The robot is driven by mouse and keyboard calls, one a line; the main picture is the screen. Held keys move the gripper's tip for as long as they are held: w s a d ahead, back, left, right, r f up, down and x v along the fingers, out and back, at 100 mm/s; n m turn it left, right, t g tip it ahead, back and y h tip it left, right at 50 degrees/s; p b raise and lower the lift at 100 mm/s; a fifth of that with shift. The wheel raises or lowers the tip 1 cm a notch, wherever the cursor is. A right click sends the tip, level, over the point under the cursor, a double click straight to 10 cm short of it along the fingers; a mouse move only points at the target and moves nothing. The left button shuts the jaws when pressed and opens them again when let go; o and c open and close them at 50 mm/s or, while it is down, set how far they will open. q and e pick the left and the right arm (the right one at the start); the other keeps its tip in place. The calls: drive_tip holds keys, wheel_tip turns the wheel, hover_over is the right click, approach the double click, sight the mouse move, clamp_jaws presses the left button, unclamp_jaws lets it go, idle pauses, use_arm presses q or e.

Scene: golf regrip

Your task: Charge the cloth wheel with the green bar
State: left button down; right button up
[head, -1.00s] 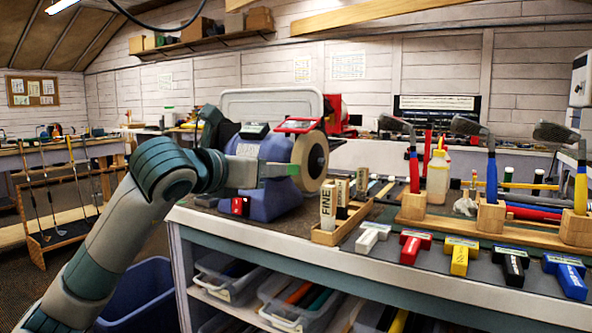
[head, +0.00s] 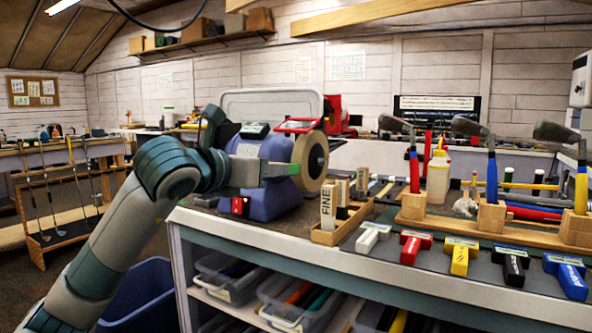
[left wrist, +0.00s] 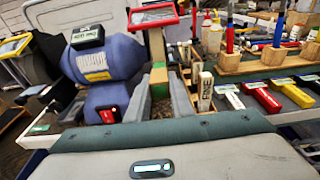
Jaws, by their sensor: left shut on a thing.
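The cloth wheel (head: 308,150) is a tan disc with a dark hub on the right end of the blue buffing machine (head: 262,203). My left gripper (head: 264,172) is shut on the green bar (head: 281,170). The bar points right, and its tip meets the wheel's left edge in the head view; firm contact is hard to tell. In the left wrist view the bar (left wrist: 158,76) shows between the two grey fingers, just in front of the wheel's edge (left wrist: 158,47). The fingers hide part of the bar. My right gripper is not in view.
A red-framed shield (head: 298,125) sits above the wheel. A wooden holder (head: 341,230) with bars, one marked FINE (head: 328,207), stands close to its right. Coloured blocks (head: 459,257) line the bench's front edge. Clubs stand in wooden blocks (head: 491,217) at right.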

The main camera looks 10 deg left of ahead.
use_arm(q)
drive_tip(key=shift+s+d+r, duration=0.1)
drive_tip(key=shift+s+d, duration=0.05)
drive_tip(key=shift+s, duration=0.05)
idle(0.6)
drive_tip(key=shift+d+b, duration=0.25)
drive_tip(key=shift+b, duration=0.3)
drive_tip(key=c, duration=2.5)
unclamp_jaws()
drive_tip(key=shift+w+a+b, duration=0.25)
drive_tip(key=shift+a+b, duration=0.15)
drive_tip(key=shift+b, duration=0.05)
drive_tip(key=shift+c, duration=0.2)
drive_tip(key=shift+s, duration=0.1)
clamp_jaws()
drive_tip(key=shift+s, duration=0.15)
drive_tip(key=shift+f+b+v, duration=0.15)
drive_tip(key=shift+b+v, duration=0.25)
drive_tip(key=shift+v, duration=0.35)
drive_tip(key=shift+f+b+v, duration=0.1)
drive_tip(key=shift+b+v, duration=0.3)
drive_tip(key=shift+v, duration=0.4)
drive_tip(key=shift+a+f, duration=0.1)
